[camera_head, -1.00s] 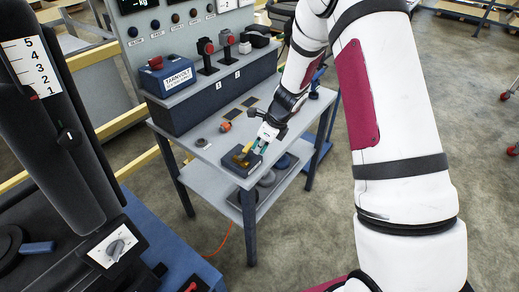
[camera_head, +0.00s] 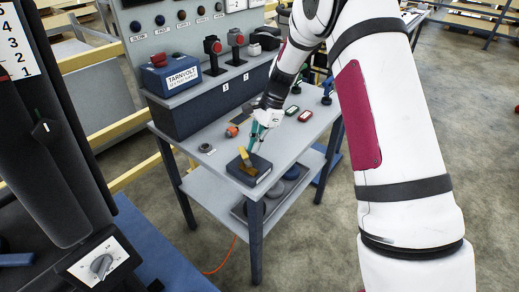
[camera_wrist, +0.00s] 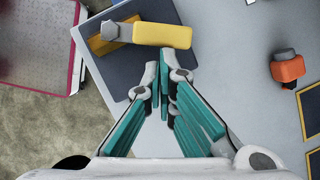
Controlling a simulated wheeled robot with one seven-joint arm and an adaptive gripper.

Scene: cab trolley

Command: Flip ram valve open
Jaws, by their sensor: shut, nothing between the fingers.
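The ram valve stands on a dark block (camera_head: 249,172) at the front of the grey bench. It has a brass body (camera_wrist: 104,44) and a yellow-handled lever (camera_head: 244,156). In the wrist view the yellow handle (camera_wrist: 162,35) points right from a grey pivot, at an angle to the brass body. My gripper (camera_head: 254,148) is just behind and right of the lever. In the wrist view my gripper (camera_wrist: 163,64) is shut and empty, its tips just below the handle and over the block's edge. Whether they touch the handle I cannot tell.
An orange knob (camera_wrist: 288,68) is on the bench behind the valve. A round dark part (camera_head: 206,148) lies to the left. Red and green cased items (camera_head: 305,116) lie at the right. A blue TARNVOLT box (camera_head: 170,74) stands on the raised shelf.

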